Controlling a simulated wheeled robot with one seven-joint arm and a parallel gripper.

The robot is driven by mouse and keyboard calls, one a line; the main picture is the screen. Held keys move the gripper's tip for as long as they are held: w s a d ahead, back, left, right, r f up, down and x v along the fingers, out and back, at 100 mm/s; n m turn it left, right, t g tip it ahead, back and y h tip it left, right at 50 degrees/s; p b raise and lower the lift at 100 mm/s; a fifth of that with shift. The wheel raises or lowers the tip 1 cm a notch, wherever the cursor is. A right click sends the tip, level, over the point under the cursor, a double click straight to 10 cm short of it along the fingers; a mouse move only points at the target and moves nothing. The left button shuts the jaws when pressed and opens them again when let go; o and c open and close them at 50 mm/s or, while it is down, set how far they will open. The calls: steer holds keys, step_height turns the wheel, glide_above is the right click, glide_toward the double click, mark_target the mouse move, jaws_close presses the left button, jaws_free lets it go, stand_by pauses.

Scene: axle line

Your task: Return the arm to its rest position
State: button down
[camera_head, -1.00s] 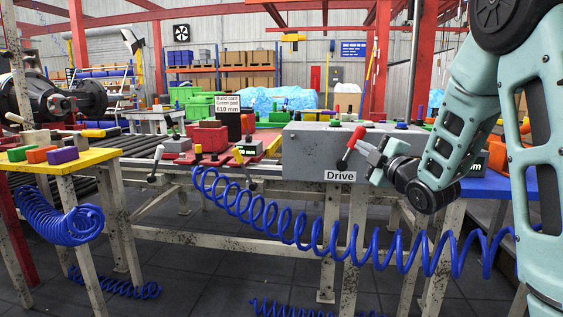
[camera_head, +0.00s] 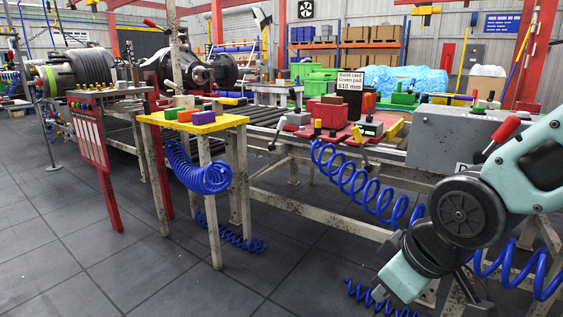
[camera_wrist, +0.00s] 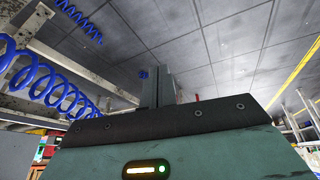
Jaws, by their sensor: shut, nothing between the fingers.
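My arm is folded at the lower right of the head view, with its pale green links and dark round joint in front of the workbench. In the wrist view my gripper (camera_wrist: 160,88) shows as two grey fingers close together beyond the dark edge of the wrist housing. It is shut with nothing between the fingers. The fingertips are hard to make out in the head view. The grey control box (camera_head: 440,140) stands behind the arm, and its red-handled lever (camera_head: 502,135) is apart from my gripper. The arm hides most of the box's label.
Coiled blue hoses (camera_head: 360,187) hang below the bench near my arm. A yellow-topped table (camera_head: 222,123) with coloured blocks stands left of centre, beside a red board (camera_head: 88,130). A large axle assembly (camera_head: 190,70) is behind it. Tiled floor (camera_head: 120,265) is open at the front left.

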steer(key=s+a+g+h, duration=0.15)
steer(key=s+g, duration=0.25)
steer(key=s, duration=0.8)
step_height(320, 180, up, 22)
steer(key=p, duration=2.2)
steer(key=shift+s+a+f, duration=0.15)
steer(key=shift+s+f, duration=0.05)
steer(key=shift+s, duration=0.25)
